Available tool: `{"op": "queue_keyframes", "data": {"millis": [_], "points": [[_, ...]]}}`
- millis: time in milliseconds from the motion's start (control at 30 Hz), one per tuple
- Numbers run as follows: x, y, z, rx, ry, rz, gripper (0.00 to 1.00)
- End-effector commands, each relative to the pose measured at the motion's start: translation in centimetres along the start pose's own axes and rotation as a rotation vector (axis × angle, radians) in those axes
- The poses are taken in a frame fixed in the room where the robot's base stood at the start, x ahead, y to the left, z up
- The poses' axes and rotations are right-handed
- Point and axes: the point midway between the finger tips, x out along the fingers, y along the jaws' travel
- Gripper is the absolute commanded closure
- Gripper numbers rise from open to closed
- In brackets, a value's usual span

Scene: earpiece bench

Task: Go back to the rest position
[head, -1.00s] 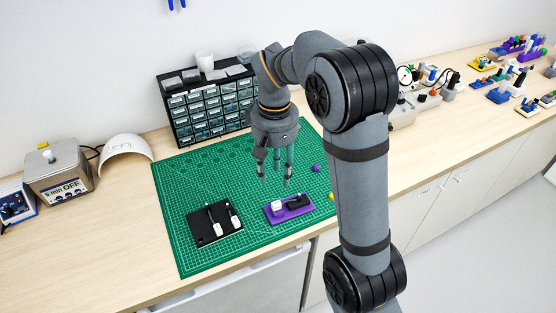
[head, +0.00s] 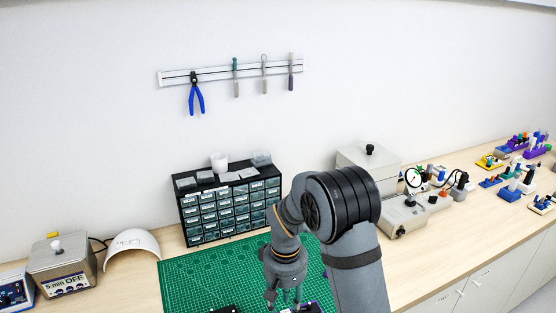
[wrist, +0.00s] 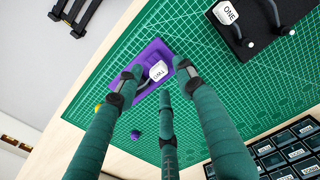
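My gripper (head: 286,296) hangs over the green mat (head: 205,280) near the bottom edge of the head view, its tips partly cut off. In the wrist view my gripper (wrist: 152,82) shows three dark green fingers spread apart with nothing held between them. Beyond the fingertips, apart from them, a purple holder (wrist: 151,52) lies on the mat with a white piece (wrist: 158,71) and a dark part on it. A black board (wrist: 262,22) with white pieces, one marked ONE, lies at the upper right of the wrist view.
A purple ball (wrist: 136,134) and a yellow ball (wrist: 98,107) lie near the holder. A drawer cabinet (head: 230,209) stands behind the mat. A tool rail (head: 230,72) hangs on the wall. A grey box (head: 62,266) stands left; instruments (head: 405,212) stand right.

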Motion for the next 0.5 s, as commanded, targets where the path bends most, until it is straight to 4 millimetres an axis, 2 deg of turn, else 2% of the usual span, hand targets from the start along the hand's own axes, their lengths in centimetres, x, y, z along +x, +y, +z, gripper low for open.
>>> {"op": "queue_keyframes", "data": {"millis": [200, 500], "points": [[2.1, 0.0, 0.0, 0.0, -0.001, 0.0, 0.62], [2.0, 0.0, 0.0, 0.0, 0.001, 0.0, 0.62]]}}
